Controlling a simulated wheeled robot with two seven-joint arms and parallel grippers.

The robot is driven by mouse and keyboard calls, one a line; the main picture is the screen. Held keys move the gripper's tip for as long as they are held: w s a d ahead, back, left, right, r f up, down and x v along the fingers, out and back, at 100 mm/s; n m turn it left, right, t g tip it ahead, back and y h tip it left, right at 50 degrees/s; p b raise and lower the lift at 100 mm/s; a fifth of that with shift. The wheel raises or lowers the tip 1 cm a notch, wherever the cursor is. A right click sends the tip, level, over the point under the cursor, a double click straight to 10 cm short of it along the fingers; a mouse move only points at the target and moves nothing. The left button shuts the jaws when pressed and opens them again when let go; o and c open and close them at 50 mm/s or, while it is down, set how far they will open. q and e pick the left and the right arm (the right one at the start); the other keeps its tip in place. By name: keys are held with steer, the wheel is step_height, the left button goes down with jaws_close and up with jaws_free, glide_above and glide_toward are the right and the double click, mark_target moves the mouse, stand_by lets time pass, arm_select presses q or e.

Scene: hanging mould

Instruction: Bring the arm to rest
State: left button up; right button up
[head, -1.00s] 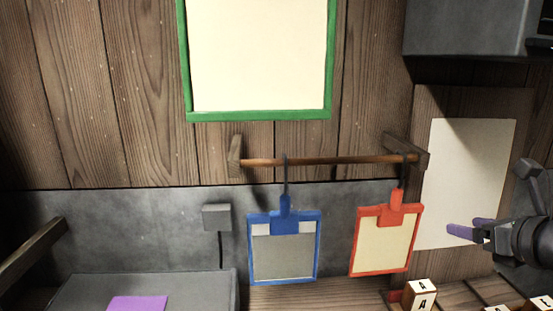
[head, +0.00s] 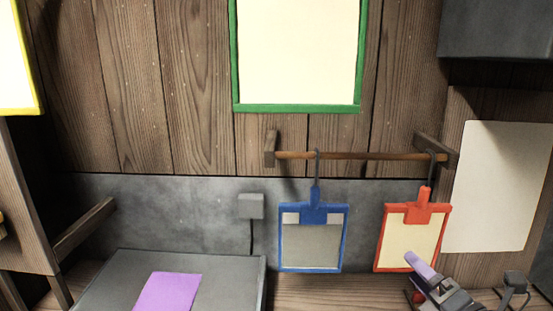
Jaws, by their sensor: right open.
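My right gripper (head: 424,272) is at the lower right, in front of the lower right corner of the red-framed mould (head: 411,243) as seen from the head. One purple finger shows clearly; the jaws are open, and I see nothing held in them. The red mould hangs by a hook from a wooden rod (head: 365,156). The blue-framed mould (head: 313,250) with a grey panel hangs on the same rod to its left. Whether the gripper touches the red mould cannot be told. My left gripper is not in view.
A grey bench-like box (head: 120,275) with a purple sheet (head: 167,291) stands at the lower left. A green-framed panel (head: 298,107) is above the rod. A pale board (head: 497,190) is on the right wall. The wooden ledge (head: 330,292) below the blue mould looks clear.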

steer(key=s+a+f+m+g+h, duration=0.2)
steer(key=s+f+m+g+h, duration=0.6)
steer(key=f+m, duration=0.9)
steer(key=s+a+f+m+g+y, duration=0.2)
steer(key=s+a+m+g, duration=0.15)
steer(key=s, duration=0.35)
steer(key=s+a+f+m+g+y, duration=0.1)
steer(key=s+a+f+m+g, duration=0.1)
steer(key=s+a+m+g, duration=0.3)
steer(key=s+f+n+b, duration=0.1)
steer(key=s+f+b, duration=0.2)
steer(key=f, duration=0.9)
steer(key=s+f+b, duration=0.2)
steer(key=s+f, duration=0.1)
steer(key=f, duration=1)
arm_select(q)
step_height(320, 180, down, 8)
steer(key=b, duration=0.3)
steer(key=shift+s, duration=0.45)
arm_select(e)
steer(key=s+d+f+g, duration=0.1)
steer(key=s+d+f, duration=0.2)
steer(key=s+f, duration=0.8)
steer(key=shift+s+d+f, duration=0.2)
steer(key=shift+s+f, duration=0.15)
steer(key=shift+s, duration=0.1)
